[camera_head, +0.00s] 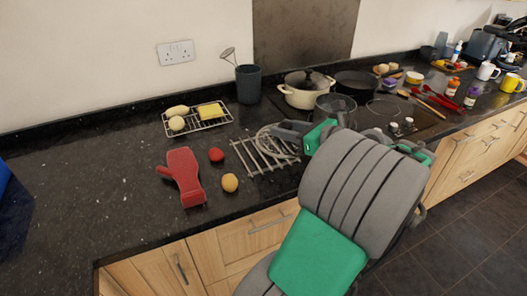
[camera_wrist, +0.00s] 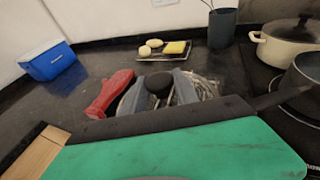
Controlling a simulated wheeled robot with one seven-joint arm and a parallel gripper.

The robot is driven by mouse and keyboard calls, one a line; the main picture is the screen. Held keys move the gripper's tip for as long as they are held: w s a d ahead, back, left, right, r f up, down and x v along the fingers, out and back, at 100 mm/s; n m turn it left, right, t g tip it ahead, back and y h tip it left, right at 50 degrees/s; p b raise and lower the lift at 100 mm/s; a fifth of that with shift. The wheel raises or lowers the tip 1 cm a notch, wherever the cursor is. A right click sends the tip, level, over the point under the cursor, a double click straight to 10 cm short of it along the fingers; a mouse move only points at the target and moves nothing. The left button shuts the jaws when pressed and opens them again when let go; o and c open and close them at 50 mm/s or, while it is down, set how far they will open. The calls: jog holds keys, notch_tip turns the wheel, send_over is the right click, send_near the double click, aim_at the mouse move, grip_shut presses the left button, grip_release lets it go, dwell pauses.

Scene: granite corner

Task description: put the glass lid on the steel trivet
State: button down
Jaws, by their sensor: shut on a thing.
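The steel trivet (camera_head: 248,166), a rack of pale parallel bars, lies on the dark counter right of the red and yellow round items. The glass lid (camera_head: 263,139) is over the trivet, clear with a pale rim and partly hidden by my gripper. I cannot tell whether it touches the bars. My gripper (camera_head: 284,136) reaches in from the right, shut on the lid. In the wrist view, the lid's dark knob (camera_wrist: 158,83) is between the two grey fingers of my gripper (camera_wrist: 160,92); the glass shows mostly to the right of them.
A red oven mitt (camera_head: 184,176), a red ball-like item (camera_head: 216,154) and a yellow one (camera_head: 229,182) lie left of the trivet. Behind are a wire rack (camera_head: 208,124), a dark utensil pot (camera_head: 248,84) and a cream pot (camera_head: 300,97).

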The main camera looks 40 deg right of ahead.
aim_at(275, 125)
jog(key=w+f, duration=0.1)
jog(key=w, duration=0.2)
jog(key=w+d+f, duration=0.1)
jog(key=w, duration=0.2)
jog(key=w+d+f, duration=0.1)
jog(key=w+f, duration=0.1)
jog(key=shift+w+d, duration=0.1)
jog(key=shift+w, duration=0.3)
jog(key=w+f, duration=0.1)
jog(key=f, duration=0.1)
jog(key=w+d+f, duration=0.1)
jog(key=w+f, duration=0.1)
jog(key=shift+w+d+f, duration=0.1)
jog(key=shift+w+f, duration=0.15)
jog(key=shift+f, duration=0.05)
jog(key=shift+w+d+f, duration=0.1)
jog(key=shift+w+f, duration=0.1)
jog(key=shift+f, duration=0.1)
jog(key=f, duration=0.3)
jog(key=shift+w+d+f, duration=0.1)
jog(key=shift+w+f, duration=0.2)
jog(key=c, duration=0.9)
grip_release()
jog(key=shift+f, duration=0.1)
